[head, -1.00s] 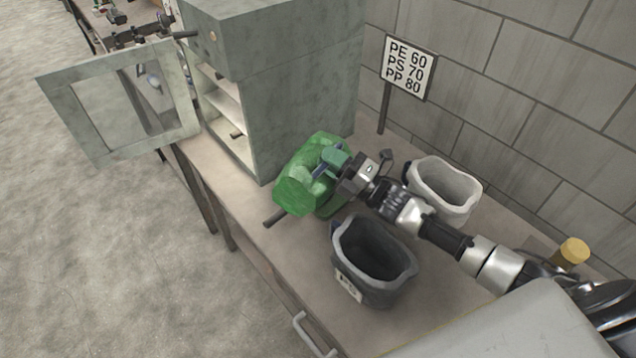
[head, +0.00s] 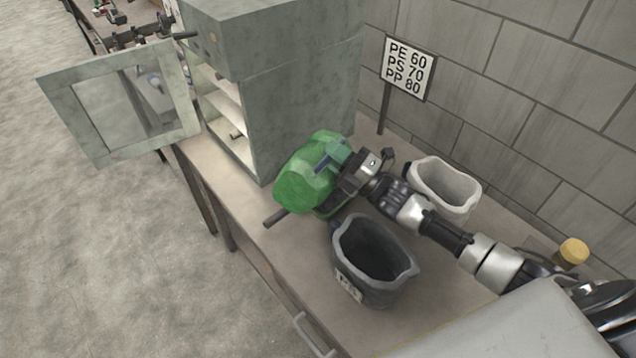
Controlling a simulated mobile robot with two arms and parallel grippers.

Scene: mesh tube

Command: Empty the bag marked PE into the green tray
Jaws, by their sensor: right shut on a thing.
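A green bag-like thing (head: 303,187) hangs tilted over the bench in front of the cabinet. My right gripper (head: 331,160) is shut on its upper right side. No marking shows on it. Below it, largely hidden, is what looks like the green tray, with a dark handle (head: 275,218) sticking out at the lower left. I cannot see whether anything lies in the tray. A dark grey bag (head: 375,262) stands open and upright to the lower right; its front label is hard to read. A pale grey bag (head: 444,187) stands open behind my right forearm. My left gripper is not in view.
A grey cabinet (head: 300,95) stands behind, its windowed door (head: 115,105) swung open to the left. A sign (head: 408,68) reads PE 60, PS 70, PP 80. A yellow-capped container (head: 573,251) is at the right. The block wall closes off the back.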

